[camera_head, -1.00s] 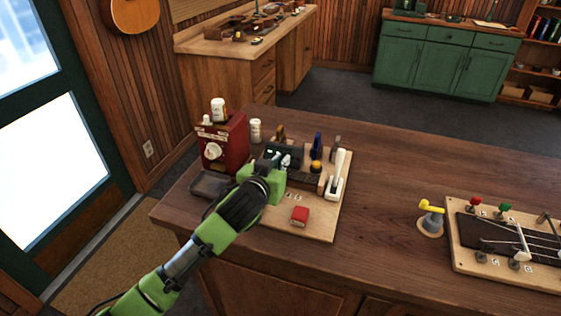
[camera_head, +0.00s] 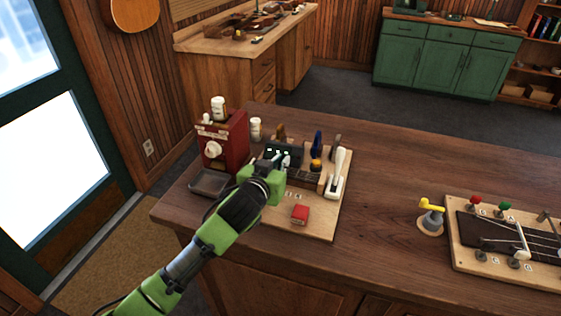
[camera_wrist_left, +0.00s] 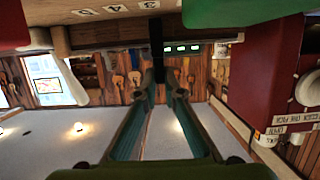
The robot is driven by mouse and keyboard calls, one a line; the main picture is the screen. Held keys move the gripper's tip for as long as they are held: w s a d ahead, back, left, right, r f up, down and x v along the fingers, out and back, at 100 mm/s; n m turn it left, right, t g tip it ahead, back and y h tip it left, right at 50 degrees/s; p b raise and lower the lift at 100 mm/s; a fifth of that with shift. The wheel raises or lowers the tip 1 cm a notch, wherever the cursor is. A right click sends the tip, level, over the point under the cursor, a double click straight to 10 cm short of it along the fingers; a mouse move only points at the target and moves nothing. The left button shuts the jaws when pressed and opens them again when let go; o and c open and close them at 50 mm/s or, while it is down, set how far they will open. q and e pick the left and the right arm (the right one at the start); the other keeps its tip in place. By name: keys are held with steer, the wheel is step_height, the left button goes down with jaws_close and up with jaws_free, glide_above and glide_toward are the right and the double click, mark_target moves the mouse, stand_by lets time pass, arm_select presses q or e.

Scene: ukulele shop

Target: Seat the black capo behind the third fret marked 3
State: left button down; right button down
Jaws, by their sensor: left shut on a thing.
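My left gripper (camera_head: 281,163) is over the fretboard (camera_head: 304,176) on the pale wooden board (camera_head: 325,222). In the left wrist view, which looks upside down, its fingers (camera_wrist_left: 163,88) are closed together on a narrow black upright piece, which appears to be the black capo (camera_wrist_left: 156,42). This piece reaches the edge of the fretboard (camera_wrist_left: 105,32); whether it is seated cannot be told. Number labels 4, 3 and 2 (camera_wrist_left: 115,8) show along the neck's side. In the head view the wrist hides the capo and part of the neck. My right gripper is not in view.
A dark box with green lights (camera_head: 285,150) stands behind the neck. A red dispenser (camera_head: 221,142) and tray (camera_head: 209,183) stand left. A stringed board (camera_head: 465,264) lies far right.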

arm_select(q)
steer(key=shift+f, duration=0.2)
steer(key=c, duration=2.4)
jaws_free()
steer(key=shift+c, duration=0.2)
steer(key=shift+s+a+r+p, duration=0.2)
steer(key=shift+s+r+p, duration=0.05)
steer(key=shift+s+p, duration=0.25)
steer(key=shift+p+v, duration=1.4)
steer(key=shift+v, duration=0.65)
steer(key=p+v, duration=0.3)
steer(key=v, duration=0.3)
steer(key=shift+f, duration=0.1)
